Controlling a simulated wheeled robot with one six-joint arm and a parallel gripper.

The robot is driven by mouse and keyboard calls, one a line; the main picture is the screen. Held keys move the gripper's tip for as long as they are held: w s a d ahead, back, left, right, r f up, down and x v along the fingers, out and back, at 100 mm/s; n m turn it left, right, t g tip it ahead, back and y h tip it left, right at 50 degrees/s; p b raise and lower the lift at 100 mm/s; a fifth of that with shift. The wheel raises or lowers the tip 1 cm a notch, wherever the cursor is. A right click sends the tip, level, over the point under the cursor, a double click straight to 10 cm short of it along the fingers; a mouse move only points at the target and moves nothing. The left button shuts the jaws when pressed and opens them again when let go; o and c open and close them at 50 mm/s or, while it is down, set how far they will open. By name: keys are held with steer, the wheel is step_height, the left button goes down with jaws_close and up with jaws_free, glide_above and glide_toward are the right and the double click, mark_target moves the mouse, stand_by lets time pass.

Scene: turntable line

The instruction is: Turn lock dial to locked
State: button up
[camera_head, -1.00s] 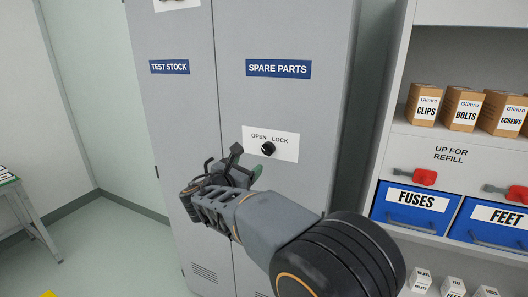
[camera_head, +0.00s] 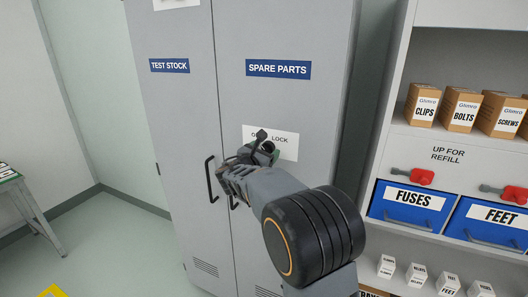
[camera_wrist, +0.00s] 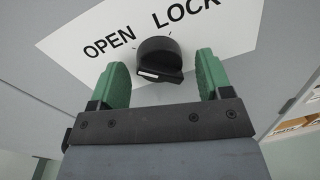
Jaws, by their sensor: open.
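The lock dial (camera_wrist: 158,58) is a round black knob with a raised grip bar on a white plate (camera_wrist: 225,30) that reads OPEN and LOCK. A white mark shows on the lower left end of its bar. I cannot tell for sure which word it is set to. My gripper (camera_wrist: 163,64) is open, with one green-padded finger on each side of the dial and visible gaps between. In the head view my gripper (camera_head: 268,147) is at the plate (camera_head: 288,146) on the SPARE PARTS door and mostly hides the dial and the word OPEN.
The grey cabinet (camera_head: 180,110) has a TEST STOCK door on the left and a black bar handle (camera_head: 210,180) beside my gripper. A shelf unit (camera_head: 400,140) with boxes and blue bins stands to the right.

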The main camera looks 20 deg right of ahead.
steer(key=c, duration=0.9)
steer(key=shift+f+m+b, duration=0.15)
steer(key=shift+m+b, duration=0.15)
steer(key=shift+b, duration=0.3)
steer(key=shift+r+m+y+b, duration=0.15)
steer(key=shift+m+y+b, duration=0.1)
steer(key=shift+m+b, duration=2.7)
steer(key=shift+r+m+y+b, duration=0.1)
steer(key=shift+m+y+b, duration=0.2)
steer(key=shift+m+b, duration=2.6)
steer(key=shift+r+m+y+b, duration=0.15)
steer(key=shift+m+y+b, duration=0.1)
steer(key=shift+m+b, duration=2.65)
steer(key=shift+n+t+b, duration=0.3)
steer(key=shift+n+b, duration=0.15)
steer(key=shift+b, duration=0.3)
steer(key=shift+s, duration=0.1)
